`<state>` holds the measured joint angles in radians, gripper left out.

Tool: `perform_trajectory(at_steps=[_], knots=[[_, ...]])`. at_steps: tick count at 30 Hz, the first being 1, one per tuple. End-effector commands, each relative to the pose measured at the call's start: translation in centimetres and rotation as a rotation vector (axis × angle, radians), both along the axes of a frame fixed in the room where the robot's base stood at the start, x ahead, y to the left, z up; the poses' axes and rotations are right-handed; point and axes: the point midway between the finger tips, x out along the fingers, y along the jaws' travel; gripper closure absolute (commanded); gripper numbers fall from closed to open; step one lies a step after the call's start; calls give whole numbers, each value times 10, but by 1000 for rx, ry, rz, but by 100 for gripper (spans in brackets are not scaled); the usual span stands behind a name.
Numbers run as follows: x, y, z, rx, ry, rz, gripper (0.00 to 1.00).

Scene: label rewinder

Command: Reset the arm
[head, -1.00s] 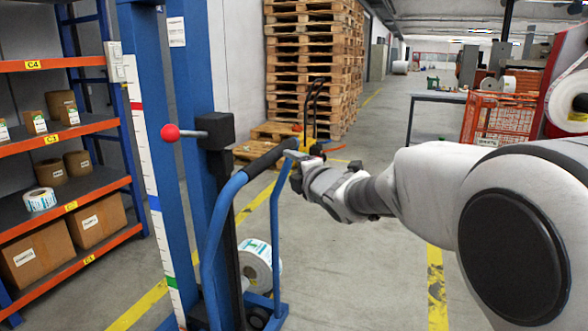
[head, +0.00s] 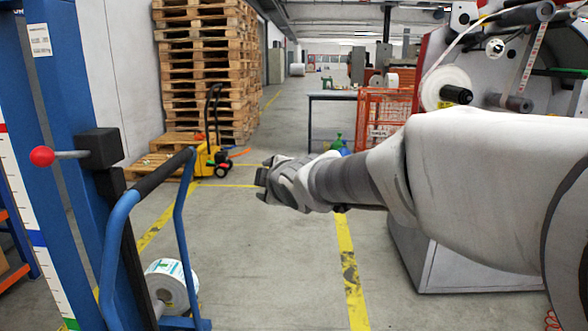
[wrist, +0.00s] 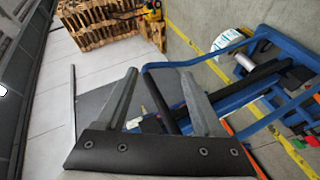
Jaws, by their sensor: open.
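My gripper (head: 262,179) is at the end of my arm, which reaches in from the right of the head view. It is over open floor, right of the blue lift trolley's black-gripped handle (head: 165,172), with a gap between them in the picture. In the wrist view the two grey fingers of my gripper (wrist: 160,76) stand apart with nothing held between them. The trolley's blue frame (wrist: 228,100) shows beyond and to the right of the fingers there.
A white label roll (head: 172,284) sits low on the trolley. A red-knobbed lever (head: 42,156) sticks out from its mast. Pallets (head: 205,75) and a yellow pallet truck (head: 205,160) stand behind. The rewinder (head: 500,75) and orange cage (head: 384,118) are at right. The middle floor is clear.

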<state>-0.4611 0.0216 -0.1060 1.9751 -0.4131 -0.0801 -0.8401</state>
Motion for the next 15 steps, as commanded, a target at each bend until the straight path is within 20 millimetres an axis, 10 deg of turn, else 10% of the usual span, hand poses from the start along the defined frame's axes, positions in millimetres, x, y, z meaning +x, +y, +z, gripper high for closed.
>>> perform_trajectory(at_steps=[6, 15], knots=[[-74, -110, -16, 258, 289, -367, 31], [-211, -192, -66, 612, 623, -844, 31]])
